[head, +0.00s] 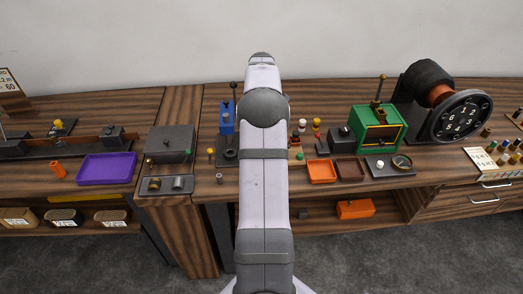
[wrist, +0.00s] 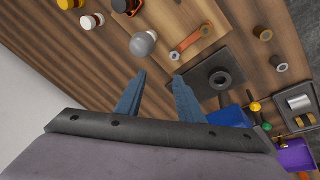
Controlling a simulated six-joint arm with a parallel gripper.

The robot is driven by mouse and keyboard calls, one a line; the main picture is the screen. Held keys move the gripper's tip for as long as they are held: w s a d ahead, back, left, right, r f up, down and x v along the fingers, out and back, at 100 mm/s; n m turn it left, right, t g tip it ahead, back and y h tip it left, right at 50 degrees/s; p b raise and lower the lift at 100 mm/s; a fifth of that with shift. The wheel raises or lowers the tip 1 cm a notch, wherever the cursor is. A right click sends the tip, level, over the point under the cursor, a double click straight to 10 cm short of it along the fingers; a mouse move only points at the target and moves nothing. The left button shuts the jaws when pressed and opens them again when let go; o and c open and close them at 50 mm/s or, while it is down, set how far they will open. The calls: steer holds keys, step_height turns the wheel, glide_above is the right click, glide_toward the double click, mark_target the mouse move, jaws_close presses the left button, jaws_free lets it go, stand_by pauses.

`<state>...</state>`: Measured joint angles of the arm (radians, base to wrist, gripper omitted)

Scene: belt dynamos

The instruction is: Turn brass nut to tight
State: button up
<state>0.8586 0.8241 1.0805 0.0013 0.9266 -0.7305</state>
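My gripper (wrist: 158,82) is open in the wrist view, with its two blue-grey fingers apart and nothing between them. An orange bar (wrist: 188,42) lies on a wooden board beyond the fingertips, with a small brass-coloured round piece (wrist: 205,30) at its far end. I cannot tell for sure that this is the brass nut. A black plate with a dark ring (wrist: 220,80) is right of the fingers, and a blue block (wrist: 228,117) is beside it. In the head view my arm hides the gripper and the bench behind it.
A grey ball-topped knob (wrist: 143,43) stands just beyond the fingers. A yellow-topped post (wrist: 255,107) and a short metal cylinder (wrist: 278,62) stand to the right. In the head view, a purple tray (head: 106,168) is left, and a green box (head: 377,130) and numbered dial (head: 461,117) are right.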

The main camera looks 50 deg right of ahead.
steer(key=s+a+n+y, duration=0.1)
steer(key=a, duration=0.1)
steer(key=s+a+g, duration=0.1)
steer(key=s, duration=0.1)
steer(key=s+a+f+n+g+y, duration=0.1)
steer(key=s+a, duration=0.1)
steer(key=shift+a+f+n+y, duration=0.1)
steer(key=shift+a+n+y, duration=0.2)
steer(key=shift+s+a, duration=0.1)
steer(key=shift+a, duration=0.05)
steer(key=shift+n, duration=0.4)
steer(key=shift+f, duration=0.15)
steer(key=shift+f+p, duration=1.35)
steer(key=shift+f, duration=2.2)
jaws_close()
